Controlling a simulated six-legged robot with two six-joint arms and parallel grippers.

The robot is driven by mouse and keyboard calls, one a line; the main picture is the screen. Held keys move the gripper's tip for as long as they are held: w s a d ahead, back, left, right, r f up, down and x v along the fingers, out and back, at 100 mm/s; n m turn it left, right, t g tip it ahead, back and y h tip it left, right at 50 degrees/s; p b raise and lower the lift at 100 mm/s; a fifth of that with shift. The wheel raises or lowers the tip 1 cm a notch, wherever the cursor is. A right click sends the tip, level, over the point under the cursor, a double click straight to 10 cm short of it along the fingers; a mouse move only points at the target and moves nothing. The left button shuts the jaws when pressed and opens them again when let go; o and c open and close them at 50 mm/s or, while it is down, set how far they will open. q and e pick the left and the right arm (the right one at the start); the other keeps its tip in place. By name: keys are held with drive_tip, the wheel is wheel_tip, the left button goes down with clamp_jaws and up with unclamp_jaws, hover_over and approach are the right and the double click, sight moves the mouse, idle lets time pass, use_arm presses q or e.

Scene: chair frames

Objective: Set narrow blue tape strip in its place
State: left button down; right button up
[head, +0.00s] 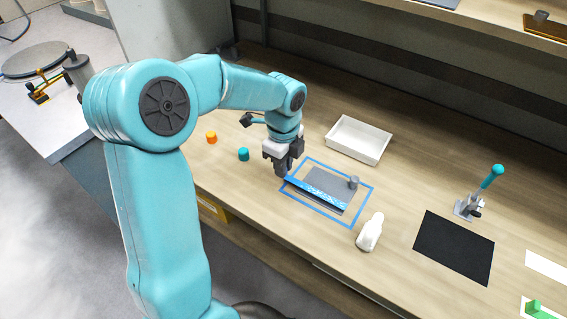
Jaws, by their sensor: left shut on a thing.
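A narrow blue tape strip (317,193) with pale marks lies along the near side of a dark grey plate (328,181). The plate sits inside a blue outline (361,208) marked on the wooden bench. My left gripper (284,172) is at the strip's left end, pointing down, and is shut on it. Its fingers hide that end. I cannot tell whether the strip touches the plate along its whole length. My right gripper is not in view.
A small grey cylinder (353,182) stands at the plate's right corner. A white tray (358,140) is behind, a white bottle (370,232) at front right. A black mat (454,247) and a teal-handled tool (480,193) are farther right. Orange (211,138) and teal (243,154) pieces stand left.

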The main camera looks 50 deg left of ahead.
use_arm(q)
drive_tip(key=shift+f+b, duration=0.55)
drive_tip(key=shift+f, duration=0.25)
drive_tip(key=shift+r, duration=0.1)
drive_tip(key=c, duration=0.7)
unclamp_jaws()
wheel_tip(320, 180, up, 8)
drive_tip(key=p, duration=0.7)
drive_tip(key=shift+r, duration=0.1)
